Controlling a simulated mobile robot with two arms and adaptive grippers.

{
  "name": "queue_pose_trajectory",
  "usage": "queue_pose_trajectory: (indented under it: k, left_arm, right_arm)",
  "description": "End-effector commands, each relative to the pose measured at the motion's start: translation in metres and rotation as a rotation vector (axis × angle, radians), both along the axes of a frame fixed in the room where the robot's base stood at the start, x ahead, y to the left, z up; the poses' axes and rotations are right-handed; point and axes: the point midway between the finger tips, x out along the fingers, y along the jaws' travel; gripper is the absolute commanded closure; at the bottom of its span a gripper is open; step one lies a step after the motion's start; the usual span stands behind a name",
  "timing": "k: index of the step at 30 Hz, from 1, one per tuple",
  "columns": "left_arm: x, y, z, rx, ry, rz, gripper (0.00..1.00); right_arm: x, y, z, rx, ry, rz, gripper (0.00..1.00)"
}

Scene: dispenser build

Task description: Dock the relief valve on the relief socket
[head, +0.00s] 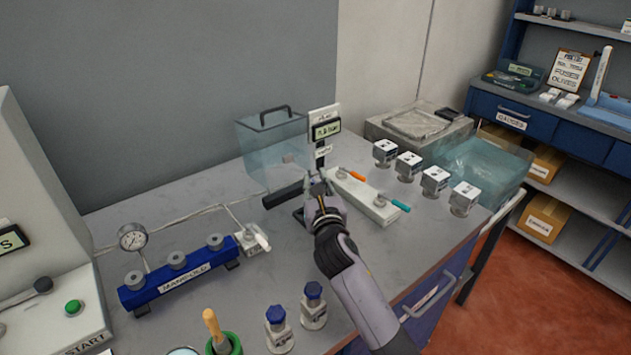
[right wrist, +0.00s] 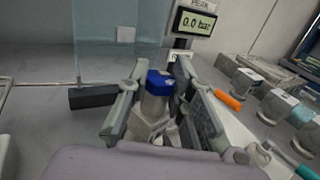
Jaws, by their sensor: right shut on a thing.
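My right gripper (head: 322,200) is in front of the display stand, over the middle of the table. In the right wrist view the gripper (right wrist: 160,105) is shut on a grey valve with a blue cap (right wrist: 158,82), held about upright between the fingers. In the head view the held valve is hidden by the gripper. I cannot read a relief label on it. The blue manifold (head: 180,272) has several grey round ports and stands at the left. I cannot make out which socket is the relief socket. My left gripper is not in view.
The display stand (head: 325,128) reads about 0.0 bar. A clear box (head: 265,150) stands behind. A white block with orange and teal handles (head: 362,200) is to the right, with several white-topped units (head: 435,180) beyond. Two blue-capped valves (head: 313,305) stand at the front. A gauge (head: 132,237) is left.

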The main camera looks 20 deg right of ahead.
Motion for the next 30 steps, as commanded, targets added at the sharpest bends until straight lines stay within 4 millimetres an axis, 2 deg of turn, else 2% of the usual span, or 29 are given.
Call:
queue_pose_trajectory:
  k: [30]
  left_arm:
    - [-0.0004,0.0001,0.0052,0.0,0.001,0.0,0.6]
  right_arm:
    - [-0.0001,0.0008,0.0011,0.0,-0.003,0.001,1.0]
